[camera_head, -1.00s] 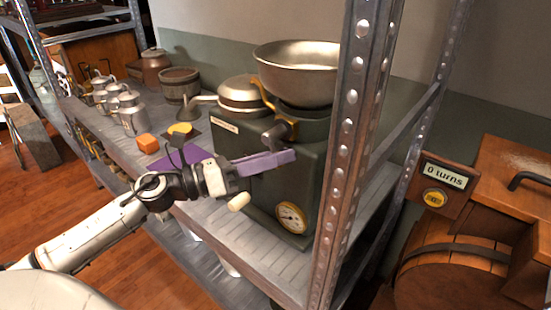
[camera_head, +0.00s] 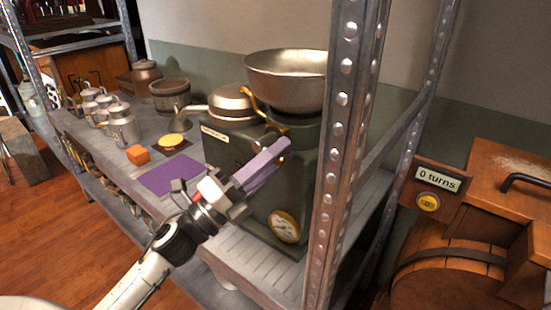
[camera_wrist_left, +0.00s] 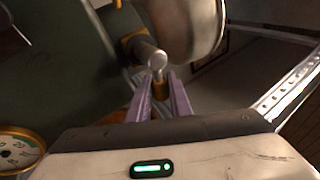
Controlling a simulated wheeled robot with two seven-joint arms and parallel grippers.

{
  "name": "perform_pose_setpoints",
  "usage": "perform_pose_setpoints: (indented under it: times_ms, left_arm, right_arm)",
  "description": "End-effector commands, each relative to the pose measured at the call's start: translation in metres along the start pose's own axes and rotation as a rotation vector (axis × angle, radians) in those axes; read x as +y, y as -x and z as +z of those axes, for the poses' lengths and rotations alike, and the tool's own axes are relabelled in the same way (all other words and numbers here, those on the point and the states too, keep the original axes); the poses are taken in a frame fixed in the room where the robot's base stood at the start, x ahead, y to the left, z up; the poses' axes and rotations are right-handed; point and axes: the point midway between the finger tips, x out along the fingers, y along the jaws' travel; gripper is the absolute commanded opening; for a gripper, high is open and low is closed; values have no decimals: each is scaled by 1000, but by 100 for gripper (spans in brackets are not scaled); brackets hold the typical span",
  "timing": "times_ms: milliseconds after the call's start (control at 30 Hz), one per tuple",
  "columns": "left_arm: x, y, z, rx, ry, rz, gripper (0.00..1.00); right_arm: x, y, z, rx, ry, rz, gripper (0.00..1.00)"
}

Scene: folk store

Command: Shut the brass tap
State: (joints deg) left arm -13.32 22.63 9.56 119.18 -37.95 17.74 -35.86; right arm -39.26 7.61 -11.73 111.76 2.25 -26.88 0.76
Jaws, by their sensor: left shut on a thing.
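The brass tap (camera_head: 283,158) is on the front of the dark green machine (camera_head: 224,160), below the metal bowl (camera_head: 290,75). My left gripper (camera_head: 279,148) reaches up to it, its purple fingers hiding much of it in the head view. In the left wrist view, the fingers of my left gripper (camera_wrist_left: 164,77) close on a small brass-coloured part (camera_wrist_left: 160,90) of the tap, just below a dark pipe with a round grey end (camera_wrist_left: 157,60). How far the tap is turned cannot be told. My right gripper is not in view.
A perforated steel post (camera_head: 340,150) stands just right of the machine. A dial (camera_head: 285,226) sits low on its front.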

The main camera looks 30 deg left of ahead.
Motion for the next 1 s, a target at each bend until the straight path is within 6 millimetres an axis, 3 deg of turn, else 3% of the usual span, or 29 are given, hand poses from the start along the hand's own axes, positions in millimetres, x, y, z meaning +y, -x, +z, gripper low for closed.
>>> perform_pose_setpoints:
  times_ms: [400,967,1000]
  left_arm:
    - [-7,-3,2,-89,169,-31,0]
    - [-8,-4,2,-101,193,-36,0]
    - [-8,-4,2,-101,193,-36,24]
  right_arm:
    - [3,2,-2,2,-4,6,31]
    - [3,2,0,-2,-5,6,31]
    - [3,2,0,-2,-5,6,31]
